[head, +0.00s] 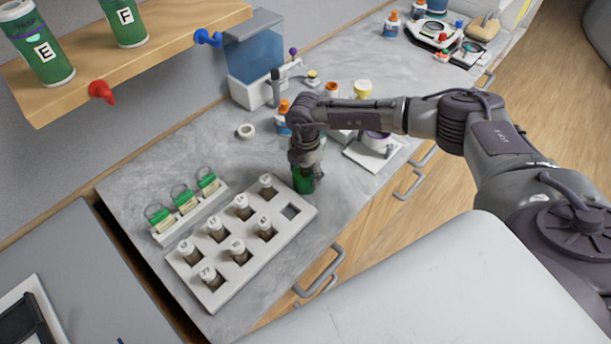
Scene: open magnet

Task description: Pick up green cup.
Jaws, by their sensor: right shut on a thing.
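The green cup (303,184) is small and stands at the right end of the white vial rack, low over the grey counter. My right gripper (305,168) points down at it from above and is shut on it, covering its upper part. I cannot tell whether the cup touches the counter. My left gripper is not in view.
A white rack (215,297) with several capped vials and one empty square slot lies left of the cup. A holder with green tags (186,205) is behind it. Bottles (283,120), a white roll (246,131) and a blue tank (253,55) stand farther back. Drawer handles line the front edge.

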